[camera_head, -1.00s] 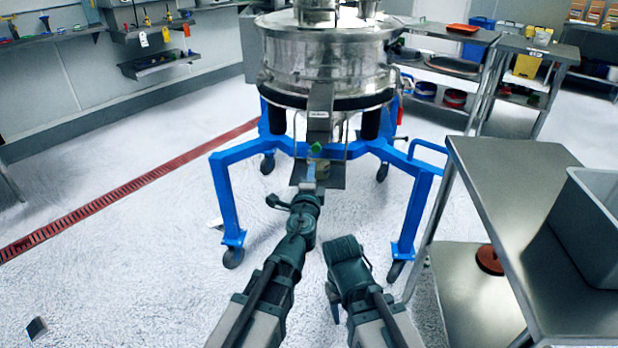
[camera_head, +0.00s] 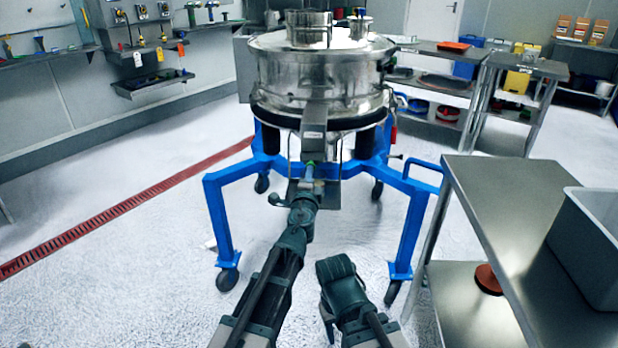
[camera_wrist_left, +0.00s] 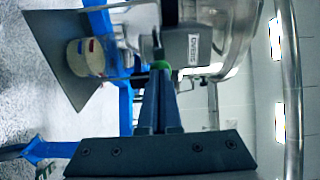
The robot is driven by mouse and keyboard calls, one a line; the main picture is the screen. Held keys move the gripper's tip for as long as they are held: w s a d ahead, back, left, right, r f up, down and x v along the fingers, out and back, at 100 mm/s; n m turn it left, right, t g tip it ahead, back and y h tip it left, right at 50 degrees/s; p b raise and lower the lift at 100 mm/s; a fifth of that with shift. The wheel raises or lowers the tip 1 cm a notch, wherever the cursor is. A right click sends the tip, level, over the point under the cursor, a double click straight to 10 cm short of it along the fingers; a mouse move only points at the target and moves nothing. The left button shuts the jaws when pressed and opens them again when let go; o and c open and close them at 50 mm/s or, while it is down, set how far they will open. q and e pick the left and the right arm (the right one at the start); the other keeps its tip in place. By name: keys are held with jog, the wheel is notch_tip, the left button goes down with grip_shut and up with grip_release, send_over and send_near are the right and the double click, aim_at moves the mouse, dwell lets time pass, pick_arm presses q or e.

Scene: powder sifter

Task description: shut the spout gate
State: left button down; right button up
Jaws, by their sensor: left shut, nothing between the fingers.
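The steel powder sifter (camera_head: 318,75) stands on a blue wheeled frame. Its spout (camera_head: 314,118) slopes down at the front and bears a label, also seen in the wrist view (camera_wrist_left: 194,45). A green knob (camera_head: 309,164) is low on the spout; it shows in the wrist view (camera_wrist_left: 160,65) just past my left fingertips. My left gripper (camera_head: 309,178) is shut and empty, its tips at or very near the knob; contact is unclear. The gate plate itself is not clear. My right gripper (camera_head: 328,318) hangs low, pointing down, its jaw gap unclear.
A pale cup (camera_wrist_left: 85,57) sits on a steel plate (camera_wrist_left: 55,30) below the spout. Blue frame legs (camera_head: 221,220) flank my arms. A steel table (camera_head: 505,200) with a grey bin (camera_head: 590,240) stands close on the right. The floor on the left is mostly clear.

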aim_at(311, 156)
pick_arm(q)
jog(key=w, duration=0.4)
jog(key=shift+d, duration=0.15)
jog(key=shift+w, duration=0.4)
jog(key=shift+r, duration=0.1)
